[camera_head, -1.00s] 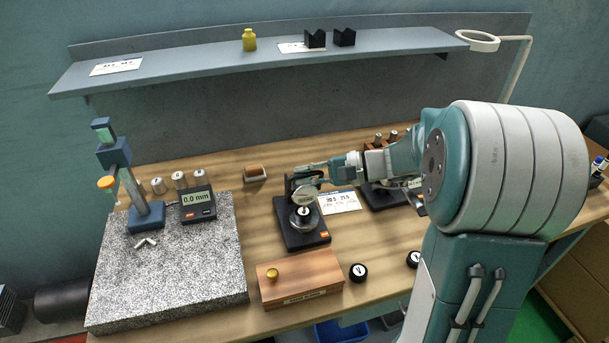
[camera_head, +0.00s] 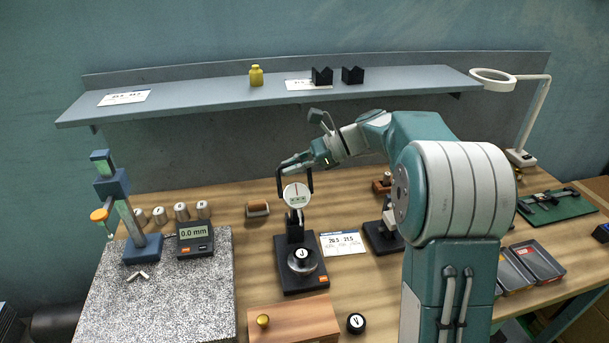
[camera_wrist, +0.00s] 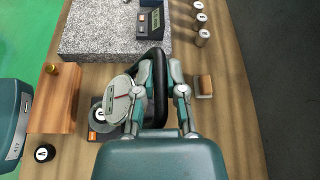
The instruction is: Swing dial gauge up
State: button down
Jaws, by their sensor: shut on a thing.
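The dial gauge (camera_head: 296,195) has a round white face and stands raised above its black base (camera_head: 284,268) on a post. A silver, round-topped part marked J (camera_head: 301,260) sits on the base below it. My gripper (camera_head: 296,164) is at the top of the gauge, shut on its black handle (camera_head: 309,181). In the wrist view, my gripper's fingers (camera_wrist: 162,75) lie on both sides of the black handle (camera_wrist: 157,95), with the gauge face (camera_wrist: 118,100) just left of them. The fingers partly hide the handle.
A granite plate (camera_head: 180,300) with a digital readout (camera_head: 195,238) is at the left. A label card (camera_head: 342,243) lies right of the base. A shelf (camera_head: 200,97) runs behind, above my gripper.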

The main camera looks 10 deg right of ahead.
jog(key=w+f, duration=0.2)
jog(key=w, duration=0.6)
jog(key=shift+w+f+m, duration=0.2)
jog(key=shift+f+m, duration=0.15)
jog(key=shift+m, duration=0.05)
jog(key=shift+d, duration=0.1)
jog(key=c, duration=0.7)
grip_release()
jog(key=shift+g, duration=0.3)
jog(key=v, duration=1.2)
